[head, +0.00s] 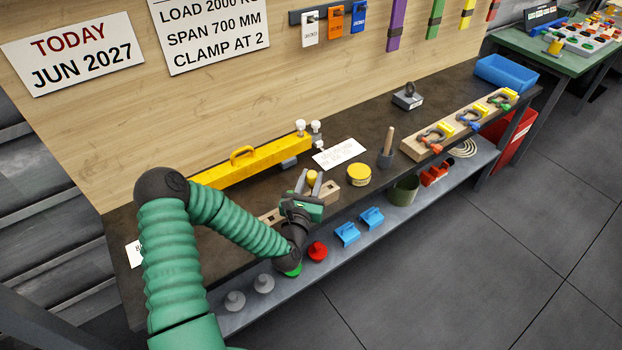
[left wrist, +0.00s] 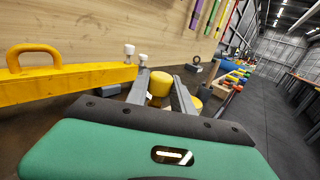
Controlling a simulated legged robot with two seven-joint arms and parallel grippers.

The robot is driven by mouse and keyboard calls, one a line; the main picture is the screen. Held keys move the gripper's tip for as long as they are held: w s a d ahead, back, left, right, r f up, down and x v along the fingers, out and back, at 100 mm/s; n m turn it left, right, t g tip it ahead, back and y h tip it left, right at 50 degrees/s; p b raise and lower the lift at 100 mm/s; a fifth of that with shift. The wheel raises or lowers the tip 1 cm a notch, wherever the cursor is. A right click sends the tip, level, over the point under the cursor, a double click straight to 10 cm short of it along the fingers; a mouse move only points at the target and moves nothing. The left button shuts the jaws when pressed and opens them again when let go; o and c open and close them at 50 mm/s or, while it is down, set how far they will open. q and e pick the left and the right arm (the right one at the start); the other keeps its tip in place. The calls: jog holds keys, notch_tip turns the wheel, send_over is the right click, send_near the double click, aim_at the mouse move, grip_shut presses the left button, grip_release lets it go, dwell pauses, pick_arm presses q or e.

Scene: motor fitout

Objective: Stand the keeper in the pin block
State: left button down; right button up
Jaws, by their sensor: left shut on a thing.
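My left gripper (head: 309,183) is over the front of the dark bench and is shut on the keeper (head: 312,176), of which a yellow rounded top shows. In the left wrist view the keeper (left wrist: 160,84) sits between the two grey fingers. The pin block (head: 330,196) is a light wooden block with holes, lying along the bench under and behind the gripper, which hides its middle. I cannot tell whether the keeper's lower end touches the block. My right gripper is not in view.
A yellow beam with a handle (head: 250,162) lies behind the gripper, with white-topped posts (head: 316,128) at its right end. A yellow tin (head: 358,175), a cup with a wooden handle (head: 386,157) and a wooden rack of shackles (head: 450,132) stand to the right. A lower shelf (head: 265,290) holds several items.

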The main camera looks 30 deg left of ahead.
pick_arm(q)
jog(key=shift+f, duration=0.1)
dwell(0.6)
jog(key=shift+f+b, duration=0.3)
jog(key=shift+b, duration=0.05)
jog(key=shift+f+b, duration=0.35)
jog(key=shift+f, duration=0.1)
jog(key=c, duration=1)
grip_release()
jog(key=shift+r, duration=0.1)
jog(key=shift+d, duration=0.1)
jog(key=shift+s, duration=0.15)
jog(key=shift+s+d, duration=0.15)
jog(key=shift+s, duration=0.2)
jog(key=p+v, duration=0.5)
jog(key=v, duration=1.1)
jog(key=shift+w+d, duration=0.1)
